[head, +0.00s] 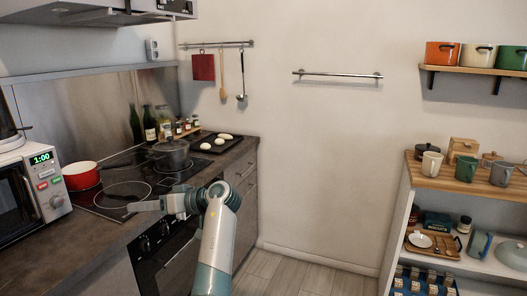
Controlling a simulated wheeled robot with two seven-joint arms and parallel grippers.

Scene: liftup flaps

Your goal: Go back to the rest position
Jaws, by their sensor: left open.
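My left gripper (131,206) shows in the head view, over the front part of the black hob (97,208) and pointing left. Its jaws are open and hold nothing that I can see. My left forearm rises from the bottom middle and bends left at the wrist, in front of the oven and counter edge. I cannot tell the exact height of the fingers above the hob. My right gripper is out of view.
A red pot (82,177) and a grey lidded pot (171,155) stand on the hob. A microwave (30,195) is at the left. A shelf unit with mugs (432,164) stands at the right. The floor (300,272) between is clear.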

